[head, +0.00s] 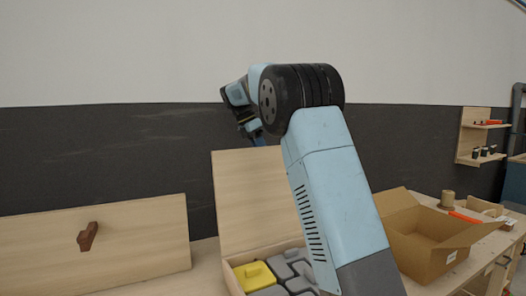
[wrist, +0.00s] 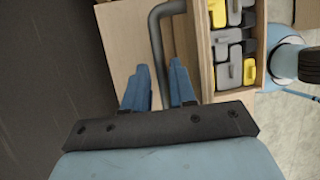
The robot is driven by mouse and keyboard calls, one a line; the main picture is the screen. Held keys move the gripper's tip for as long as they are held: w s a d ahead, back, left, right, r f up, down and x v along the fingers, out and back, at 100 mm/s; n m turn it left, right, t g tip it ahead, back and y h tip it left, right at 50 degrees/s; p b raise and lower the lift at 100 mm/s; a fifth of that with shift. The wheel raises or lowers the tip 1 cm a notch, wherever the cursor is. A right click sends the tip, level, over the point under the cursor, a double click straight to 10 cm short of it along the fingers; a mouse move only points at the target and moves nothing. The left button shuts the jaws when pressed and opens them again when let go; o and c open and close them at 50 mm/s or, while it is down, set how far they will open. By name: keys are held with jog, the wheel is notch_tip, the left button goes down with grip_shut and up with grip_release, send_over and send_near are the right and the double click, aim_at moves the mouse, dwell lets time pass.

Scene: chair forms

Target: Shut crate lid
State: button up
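The wooden crate (head: 231,278) stands on the bench with its lid (head: 245,195) raised, near upright and leaning slightly back. It holds grey and yellow blocks, which also show in the wrist view at the right, inside the crate wall (wrist: 259,45). My gripper (head: 257,138) is at the lid's top edge, seemingly on its wall side, with its tips partly hidden by the lid. I cannot tell whether a finger touches the lid.
An open cardboard box (head: 425,238) stands right of the crate, beyond my arm. A wooden panel with a brown knob (head: 88,236) stands at the left. A grey bent bar (wrist: 156,40) shows near the fingers. A dark wall (head: 100,150) runs behind the bench.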

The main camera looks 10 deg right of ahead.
grip_shut()
jog(key=shift+d, duration=0.1)
dwell(0.5)
